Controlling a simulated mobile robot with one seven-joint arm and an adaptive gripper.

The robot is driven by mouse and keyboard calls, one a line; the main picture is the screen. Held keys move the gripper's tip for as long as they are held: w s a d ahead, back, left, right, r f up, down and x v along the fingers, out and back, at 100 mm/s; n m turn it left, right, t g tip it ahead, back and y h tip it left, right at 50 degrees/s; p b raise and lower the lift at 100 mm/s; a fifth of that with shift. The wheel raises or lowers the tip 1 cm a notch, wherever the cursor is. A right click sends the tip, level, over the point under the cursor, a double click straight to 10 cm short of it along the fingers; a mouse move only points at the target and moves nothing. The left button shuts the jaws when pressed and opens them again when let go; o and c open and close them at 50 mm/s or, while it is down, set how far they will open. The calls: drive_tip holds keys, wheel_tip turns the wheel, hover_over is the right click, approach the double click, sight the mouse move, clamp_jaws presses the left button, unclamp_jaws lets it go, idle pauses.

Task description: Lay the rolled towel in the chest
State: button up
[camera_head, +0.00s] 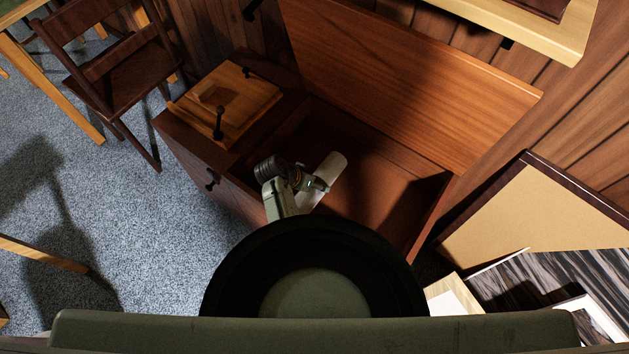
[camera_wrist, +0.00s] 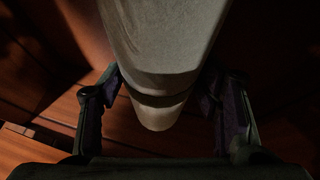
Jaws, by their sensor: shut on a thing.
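The rolled towel (camera_wrist: 162,50) is a pale grey-white roll between the two fingers of my gripper (camera_wrist: 163,92) in the wrist view. My gripper is shut on it. In the head view the towel (camera_head: 329,167) sticks out up and right of my gripper (camera_head: 316,184), over the opening of the chest. The chest (camera_head: 436,214) is reddish-brown wood with its lid (camera_head: 420,85) raised at the back. Its inside is in shadow, and my arm hides part of the front. I cannot tell whether the towel touches the chest floor.
A wooden box (camera_head: 235,105) with dark knobs sits on the left end of the chest. A dark chair (camera_head: 120,80) stands at far left. Panels (camera_head: 540,215) lean at right against the wood wall. Grey carpet (camera_head: 150,200) lies open at left.

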drive_tip(key=shift+f+b, duration=3.05)
drive_tip(key=shift+f, duration=0.9)
drive_tip(key=shift+f, duration=0.3)
drive_tip(key=o, duration=1.4)
drive_tip(key=shift+o, duration=0.5)
drive_tip(key=shift+o, duration=1)
drive_tip(key=shift+r, duration=0.15)
wheel_tip(320, 180, up, 10)
drive_tip(key=shift+f, duration=0.1)
